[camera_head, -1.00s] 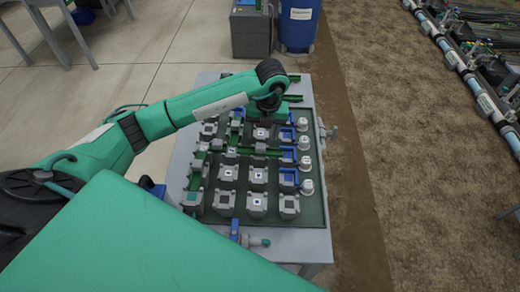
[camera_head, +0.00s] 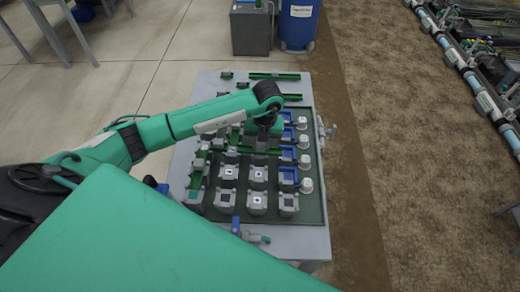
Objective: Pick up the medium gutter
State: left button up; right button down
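Several green gutters of different lengths show in the head view. A long gutter (camera_head: 275,76) and a short gutter (camera_head: 227,75) lie at the back of the table. Another gutter (camera_head: 291,97) lies partly behind my arm. On the dark green board, one gutter (camera_head: 197,176) runs along the left side, and another (camera_head: 232,150) runs crosswise, mostly hidden under my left gripper. I cannot tell which is the medium one. My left gripper (camera_head: 261,143) points down over the middle of the board; its fingers are too hidden to read. My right gripper is not in view.
The board (camera_head: 314,213) on the grey table (camera_head: 209,92) holds several grey blocks (camera_head: 256,202), blue brackets (camera_head: 288,177) and white capped parts (camera_head: 305,162). A blue barrel (camera_head: 299,27) and grey box (camera_head: 250,30) stand behind. Pipes (camera_head: 465,70) run at right.

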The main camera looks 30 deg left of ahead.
pick_arm(q)
jog(key=shift+r, duration=0.15)
jog(key=shift+r, duration=0.2)
notch_tip(320, 180, up, 11)
jog(key=b, duration=0.2)
notch_tip(320, 180, up, 6)
send_over(261, 145)
jog(key=shift+s+d+r, duration=0.1)
jog(key=shift+s+r, duration=0.05)
jog(key=shift+r, duration=0.95)
